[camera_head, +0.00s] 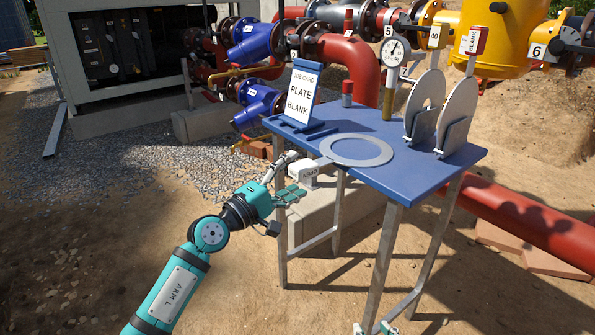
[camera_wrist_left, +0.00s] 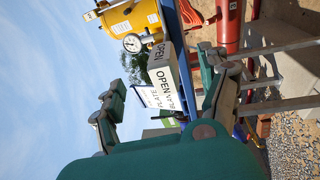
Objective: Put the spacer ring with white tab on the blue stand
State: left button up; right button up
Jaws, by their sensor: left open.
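The spacer ring (camera_head: 357,149) lies flat on the blue table (camera_head: 400,184). Its white tab (camera_head: 303,174) sticks out past the table's left edge. In the left wrist view the white tab (camera_wrist_left: 163,78) reads OPEN. My left gripper (camera_head: 291,178) is open at the tab, one finger on each side; I cannot tell whether either touches. The left gripper (camera_wrist_left: 160,88) shows its fingers apart in the wrist view. Two grey plates stand upright in slotted holders (camera_head: 455,138) on the table's right.
A job card (camera_head: 301,95) reading PLATE BLANK stands at the table's back left. A red-tabbed plate (camera_head: 458,110) reads BLANK. Red pipes (camera_head: 350,55) run behind.

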pick_arm(q)
jog(key=v, duration=0.3)
jog(key=shift+s+a, duration=0.1)
jog(key=shift+s, duration=0.05)
jog(key=shift+s+a+f, duration=0.1)
jog(key=shift+s+a, duration=0.4)
jog(key=shift+a, duration=0.05)
pick_arm(e)
jog(key=shift+s+d+f, duration=0.1)
jog(key=shift+s+f, duration=0.05)
jog(key=shift+f, duration=0.1)
